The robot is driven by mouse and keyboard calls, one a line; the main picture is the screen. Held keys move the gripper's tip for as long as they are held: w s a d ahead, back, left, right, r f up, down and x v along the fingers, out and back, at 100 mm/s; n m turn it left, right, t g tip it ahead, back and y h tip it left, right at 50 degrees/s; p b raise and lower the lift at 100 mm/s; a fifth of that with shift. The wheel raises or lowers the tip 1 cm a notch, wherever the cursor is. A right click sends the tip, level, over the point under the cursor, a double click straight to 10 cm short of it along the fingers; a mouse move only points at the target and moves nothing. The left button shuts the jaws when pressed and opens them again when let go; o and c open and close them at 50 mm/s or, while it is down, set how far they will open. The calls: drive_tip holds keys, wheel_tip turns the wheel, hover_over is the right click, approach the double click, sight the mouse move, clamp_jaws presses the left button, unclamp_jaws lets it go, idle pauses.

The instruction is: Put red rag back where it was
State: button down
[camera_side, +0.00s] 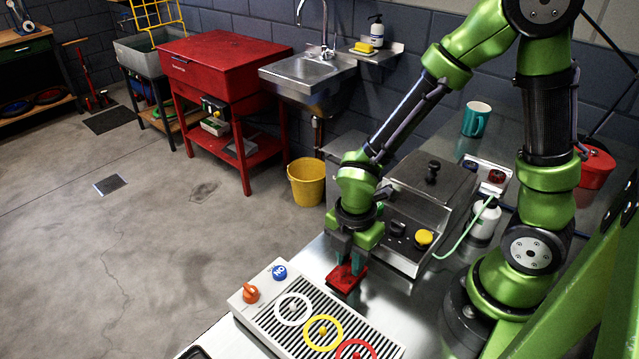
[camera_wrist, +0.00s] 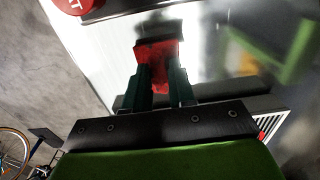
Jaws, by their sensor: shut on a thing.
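The red rag (camera_side: 347,278) is at the steel bench top, below my gripper (camera_side: 348,266) in the side view. The gripper points down and is shut on the rag. In the wrist view the red rag (camera_wrist: 157,58) shows between and beyond the two dark green fingers (camera_wrist: 160,88). The rag's underside is hidden, so I cannot tell whether it touches the bench.
A slatted panel (camera_side: 262,312) with white, yellow and red rings, an orange knob and a blue button lies in front. A steel machine (camera_side: 412,222) with a yellow button stands just behind right. A teal mug (camera_side: 475,119) and white bottle (camera_side: 486,219) stand farther back.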

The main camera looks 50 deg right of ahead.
drive_tip(key=shift+f, duration=0.15)
drive_tip(key=c, duration=0.9)
unclamp_jaws()
drive_tip(key=shift+c, duration=0.2)
wheel_tip(320, 180, up, 12)
drive_tip(key=f, duration=0.1)
wheel_tip(320, 180, up, 8)
drive_tip(key=m+t+y, duration=0.1)
drive_tip(key=m+t, duration=0.3)
drive_tip(key=m, duration=0.8)
hover_over(350, 263)
drive_tip(key=d, duration=0.3)
drive_tip(key=shift+s+d+r+m+t+y, duration=0.15)
drive_tip(key=shift+s+d+r+m+t, duration=0.35)
drive_tip(key=shift+m, duration=1.2)
drive_tip(key=shift+s+d+r+m+t+y, duration=0.3)
drive_tip(key=shift+r+m+t, duration=0.4)
drive_tip(key=shift+m, duration=1)
drive_tip(key=shift+s+d+r+m+t+y, duration=0.15)
drive_tip(key=shift+d+r+m+t, duration=0.45)
drive_tip(key=shift+m, duration=1.1)
drive_tip(key=shift+a+r, duration=0.1)
drive_tip(key=shift+r, duration=0.05)
